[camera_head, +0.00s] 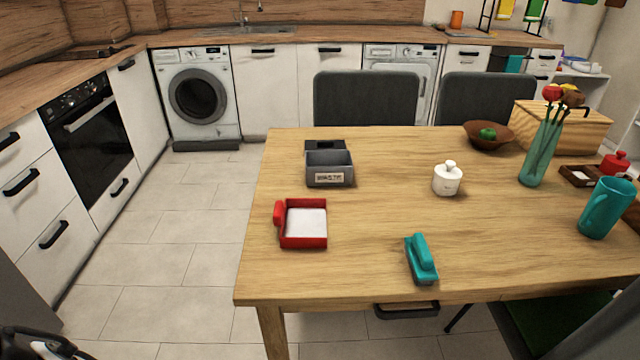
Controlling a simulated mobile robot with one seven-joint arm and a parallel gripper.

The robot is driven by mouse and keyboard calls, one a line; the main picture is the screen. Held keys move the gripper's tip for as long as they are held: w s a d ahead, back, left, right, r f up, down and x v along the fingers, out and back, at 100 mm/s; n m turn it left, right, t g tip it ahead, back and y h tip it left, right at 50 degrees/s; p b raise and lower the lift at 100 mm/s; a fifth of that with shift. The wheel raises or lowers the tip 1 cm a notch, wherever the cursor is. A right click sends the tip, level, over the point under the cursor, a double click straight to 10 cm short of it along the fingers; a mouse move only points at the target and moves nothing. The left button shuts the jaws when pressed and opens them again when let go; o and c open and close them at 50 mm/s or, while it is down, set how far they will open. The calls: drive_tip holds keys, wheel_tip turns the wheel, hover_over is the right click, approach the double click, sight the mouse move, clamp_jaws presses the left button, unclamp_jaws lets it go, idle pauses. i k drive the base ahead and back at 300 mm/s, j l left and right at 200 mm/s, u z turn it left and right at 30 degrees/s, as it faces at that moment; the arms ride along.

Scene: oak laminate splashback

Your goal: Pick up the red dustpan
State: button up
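The red dustpan (304,240) appears to be the red, square, shallow thing with raised sides on the left part of the wooden table (380,215). A red handle-like lump stands at its left side, and its inside shows a white surface. It lies flat, apart from other things. My gripper (45,343) seems to be the black and grey part at the bottom left corner, cut off by the picture edge. It is low, left of the table and far from the dustpan. Its fingers do not show clearly.
A grey box (330,180) stands behind the dustpan; a teal brush (420,258) lies to its right near the front edge. A white jar (447,180), teal pitcher (605,210), vase (540,160) and bowl (488,134) stand farther right. Floor left of the table is clear.

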sight(302, 221)
drive_tip(key=j+z, duration=0.15)
drive_tip(key=z, duration=0.7)
drive_tip(key=k+j+z, duration=0.1)
drive_tip(key=j+z, duration=0.25)
drive_tip(key=k+j+z, duration=0.15)
drive_tip(key=j+z, duration=0.25)
drive_tip(key=k+j, duration=0.15)
drive_tip(key=j, duration=0.2)
drive_tip(key=k+j+z, duration=0.1)
drive_tip(key=j, duration=0.3)
drive_tip(key=k+j, duration=0.25)
drive_tip(key=k+j+z, duration=0.1)
drive_tip(key=j, duration=0.35)
drive_tip(key=k, duration=0.1)
